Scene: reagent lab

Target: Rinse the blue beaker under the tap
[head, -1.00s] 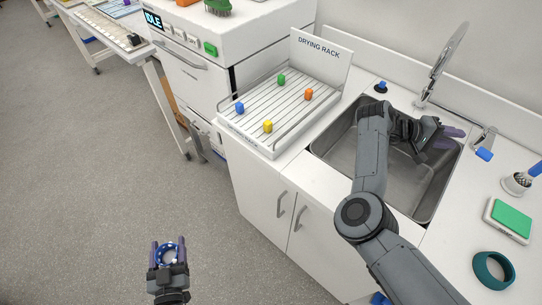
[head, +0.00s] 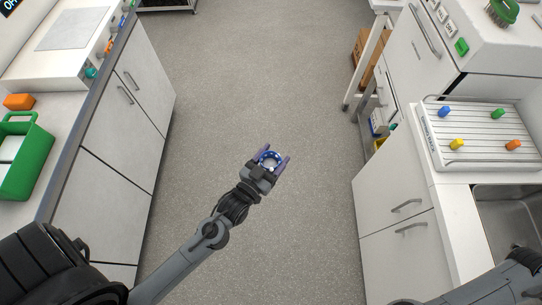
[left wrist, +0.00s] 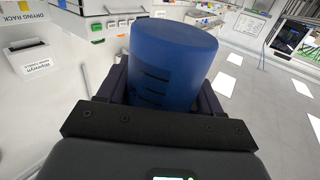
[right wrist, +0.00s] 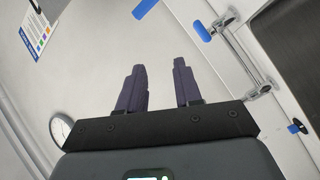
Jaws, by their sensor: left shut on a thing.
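My left gripper (head: 270,164) is shut on the blue beaker (head: 268,156) and holds it over the open floor between the two counters. In the left wrist view the blue beaker (left wrist: 172,65) fills the space between the fingers, with dark marks on its side. My right gripper (right wrist: 160,88) shows in its wrist view with its fingers apart and nothing between them. Metal tap parts with a blue handle (right wrist: 202,32) show beyond it. The sink (head: 505,215) is partly in view at the right edge of the head view; the tap is outside that view.
The white drying rack (head: 432,140) with several coloured pegs stands behind the sink. On the left counter are a green carrier (head: 38,165) and an orange block (head: 18,102). The grey floor (head: 265,80) between the counters is clear.

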